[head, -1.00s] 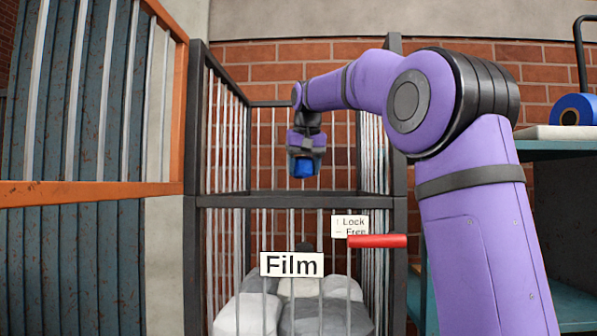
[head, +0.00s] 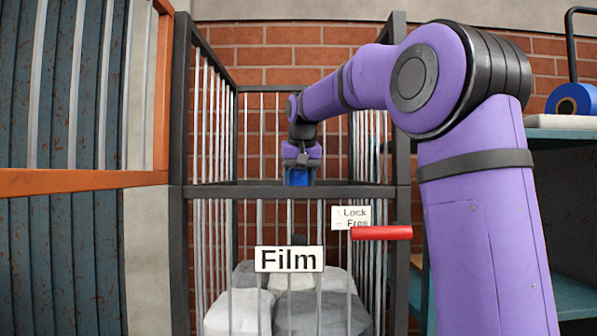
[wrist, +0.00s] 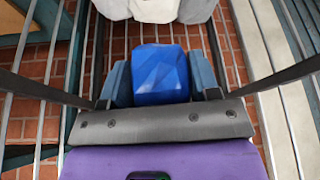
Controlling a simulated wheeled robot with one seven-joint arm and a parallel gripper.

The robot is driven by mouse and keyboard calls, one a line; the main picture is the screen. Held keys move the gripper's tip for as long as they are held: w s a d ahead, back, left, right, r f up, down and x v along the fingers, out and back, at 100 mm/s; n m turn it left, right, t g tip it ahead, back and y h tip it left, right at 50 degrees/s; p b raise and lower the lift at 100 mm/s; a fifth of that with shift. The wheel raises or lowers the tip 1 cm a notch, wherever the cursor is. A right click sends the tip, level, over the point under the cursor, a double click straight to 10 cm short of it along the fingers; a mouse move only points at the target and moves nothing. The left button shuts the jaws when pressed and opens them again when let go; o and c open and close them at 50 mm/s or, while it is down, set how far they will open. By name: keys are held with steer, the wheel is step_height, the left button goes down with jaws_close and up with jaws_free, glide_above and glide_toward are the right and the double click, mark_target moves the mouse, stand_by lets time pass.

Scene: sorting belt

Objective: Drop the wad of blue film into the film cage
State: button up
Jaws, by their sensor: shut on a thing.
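The wad of blue film (head: 299,177) is a faceted blue lump held in my gripper (head: 299,180). In the wrist view the wad (wrist: 160,74) sits between the two blue-grey fingers of my gripper (wrist: 162,82), which are shut on it. The film cage (head: 290,190) is a dark frame with vertical bars and a "Film" sign (head: 289,259). My gripper hangs over the cage, pointing down, near the height of its front middle rail. The rail partly covers the wad's lower edge. Grey and white bundles (head: 290,300) lie in the bottom of the cage.
A red handle (head: 381,232) juts from the cage front beside a Lock/Free label (head: 351,217). An orange-framed cage (head: 80,182) stands at the left. A teal shelf (head: 565,137) with a blue roll (head: 573,101) is at the right. The brick wall is behind.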

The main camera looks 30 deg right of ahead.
steer(key=o, duration=1)
steer(key=v, duration=1)
steer(key=shift+s+r, duration=0.15)
steer(key=shift+r, duration=0.2)
